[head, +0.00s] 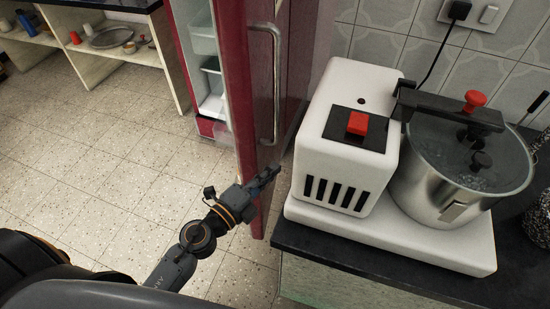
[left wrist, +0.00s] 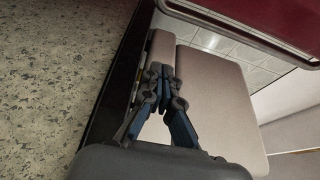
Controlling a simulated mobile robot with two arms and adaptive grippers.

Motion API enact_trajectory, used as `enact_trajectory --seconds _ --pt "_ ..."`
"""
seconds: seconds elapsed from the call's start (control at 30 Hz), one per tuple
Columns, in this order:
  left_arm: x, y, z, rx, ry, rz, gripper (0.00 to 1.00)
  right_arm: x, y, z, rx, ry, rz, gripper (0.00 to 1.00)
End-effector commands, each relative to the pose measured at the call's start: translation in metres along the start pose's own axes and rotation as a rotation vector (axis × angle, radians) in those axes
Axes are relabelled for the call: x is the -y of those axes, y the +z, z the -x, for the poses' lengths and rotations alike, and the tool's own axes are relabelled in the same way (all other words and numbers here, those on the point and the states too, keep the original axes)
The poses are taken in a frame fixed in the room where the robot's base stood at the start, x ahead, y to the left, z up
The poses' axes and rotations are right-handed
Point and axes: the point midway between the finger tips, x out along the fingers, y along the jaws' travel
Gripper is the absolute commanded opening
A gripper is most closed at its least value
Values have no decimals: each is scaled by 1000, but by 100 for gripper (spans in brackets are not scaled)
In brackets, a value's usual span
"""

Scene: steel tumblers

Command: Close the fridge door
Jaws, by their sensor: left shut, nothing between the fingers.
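The dark red fridge door (head: 246,110) stands open in the head view, swung out toward me. Its long metal handle (head: 276,85) is on the face turned to the right. Left of the door, the white fridge interior (head: 203,45) with clear bins shows. My left gripper (head: 272,174) is shut and empty, in front of the lower part of the door and below the handle. Whether it touches the door is unclear. In the left wrist view, the closed fingers (left wrist: 160,72) show, with the red door (left wrist: 270,18) at the top right. My right gripper is not in view.
A dark counter (head: 345,270) at the right holds a white machine (head: 345,175) and a steel pot (head: 465,180), close to the door. A low shelf (head: 120,58) stands at the far left. The tiled floor (head: 110,150) left of the door is clear.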

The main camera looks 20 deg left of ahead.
Motion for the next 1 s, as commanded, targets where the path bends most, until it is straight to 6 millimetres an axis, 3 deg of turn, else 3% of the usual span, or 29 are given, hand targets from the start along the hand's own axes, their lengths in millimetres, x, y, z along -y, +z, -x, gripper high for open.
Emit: enact_trajectory --seconds 0.2,0.47,0.7,1.0 --pt "5 1 -42 2 -3 0 0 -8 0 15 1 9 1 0" --pt "1 2 -95 2 0 1 0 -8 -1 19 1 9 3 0" --pt "-2 33 -80 3 1 0 0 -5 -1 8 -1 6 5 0" --pt "0 39 -77 2 1 3 0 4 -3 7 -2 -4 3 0"
